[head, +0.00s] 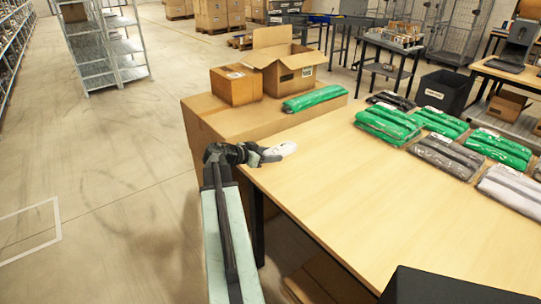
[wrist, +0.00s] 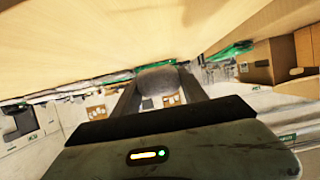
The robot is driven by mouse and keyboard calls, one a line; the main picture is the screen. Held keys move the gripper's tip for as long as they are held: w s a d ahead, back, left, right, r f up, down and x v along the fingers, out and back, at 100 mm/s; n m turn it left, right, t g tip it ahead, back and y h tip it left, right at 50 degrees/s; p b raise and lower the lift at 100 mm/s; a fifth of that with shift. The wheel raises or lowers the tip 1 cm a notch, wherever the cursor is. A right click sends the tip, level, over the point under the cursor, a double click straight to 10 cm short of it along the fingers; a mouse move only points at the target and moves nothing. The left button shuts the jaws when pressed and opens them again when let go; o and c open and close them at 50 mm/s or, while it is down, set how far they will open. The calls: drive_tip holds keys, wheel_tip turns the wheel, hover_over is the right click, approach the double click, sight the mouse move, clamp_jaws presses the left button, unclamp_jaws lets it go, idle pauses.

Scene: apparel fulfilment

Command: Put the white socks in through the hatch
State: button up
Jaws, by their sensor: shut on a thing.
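The white socks (head: 281,151) are a small pale bundle held at the tip of my gripper (head: 264,156), by the left edge of the wooden table. In the wrist view the bundle (wrist: 158,78) looks grey and shaded, clasped between the two dark fingers of the gripper (wrist: 159,92). The gripper is shut on it. Whether the bundle touches the table edge or hangs above it, I cannot tell. I cannot make out a hatch in either view.
The wooden table (head: 335,190) has a clear near half. Green and grey packs (head: 390,123) lie along its far side. Beyond its left end stand a closed carton (head: 236,86), an open carton (head: 290,72) and a green pack (head: 314,98) on a large cardboard block (head: 215,115). Open floor lies left.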

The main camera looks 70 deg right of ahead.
wheel_tip(320, 180, up, 13)
drive_tip(key=p, duration=1.2)
